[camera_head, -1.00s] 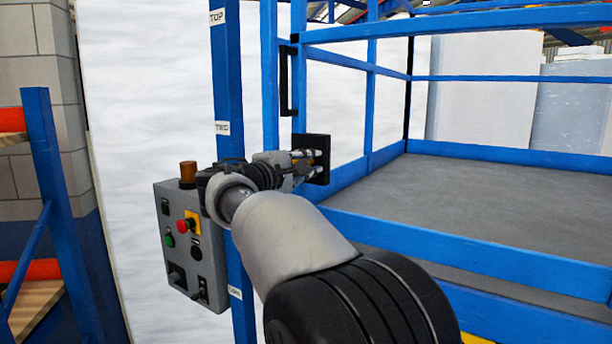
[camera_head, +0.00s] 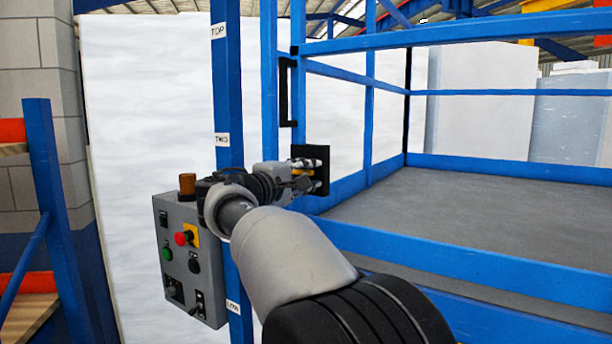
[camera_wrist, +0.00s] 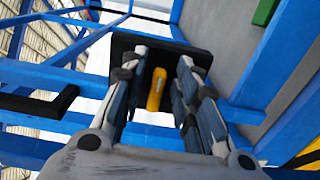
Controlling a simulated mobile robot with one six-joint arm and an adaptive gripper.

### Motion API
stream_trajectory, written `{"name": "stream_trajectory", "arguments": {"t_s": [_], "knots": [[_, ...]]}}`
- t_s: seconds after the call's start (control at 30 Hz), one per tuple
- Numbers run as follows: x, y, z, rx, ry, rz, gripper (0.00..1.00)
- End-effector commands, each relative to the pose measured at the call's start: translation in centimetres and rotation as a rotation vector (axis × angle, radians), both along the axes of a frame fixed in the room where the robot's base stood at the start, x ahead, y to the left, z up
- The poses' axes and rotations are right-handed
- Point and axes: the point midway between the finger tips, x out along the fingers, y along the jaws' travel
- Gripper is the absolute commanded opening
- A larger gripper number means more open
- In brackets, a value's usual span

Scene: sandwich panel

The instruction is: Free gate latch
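The gate latch is a yellow handle (camera_wrist: 156,90) in front of a black plate (camera_wrist: 125,42). In the head view the black plate (camera_head: 323,178) is fixed on the blue gate frame (camera_head: 270,75), and only a bit of yellow shows there. My gripper (camera_wrist: 162,66) is open, with one finger on each side of the yellow handle. Gaps show between the handle and both fingers in the wrist view. In the head view my gripper (camera_head: 312,168) is right at the plate, and my arm and wrist hide part of it.
A grey control box (camera_head: 187,255) with red and green buttons hangs left of my wrist. A blue post (camera_head: 228,95) with labels stands behind it. A black pull handle (camera_head: 285,90) is above the plate. Blue rails (camera_head: 440,262) surround a grey platform at the right.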

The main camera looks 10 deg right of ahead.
Motion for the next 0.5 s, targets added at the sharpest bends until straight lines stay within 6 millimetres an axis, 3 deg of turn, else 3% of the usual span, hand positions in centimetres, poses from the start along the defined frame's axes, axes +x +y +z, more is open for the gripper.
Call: {"name": "stream_trajectory", "arguments": {"t_s": [0.33,0.5], "knots": [[-0.1,0.2,0.0,-0.001,0.001,0.001,0.32],[-1.5,1.7,0.1,-0.001,0.001,0.004,0.32]]}}
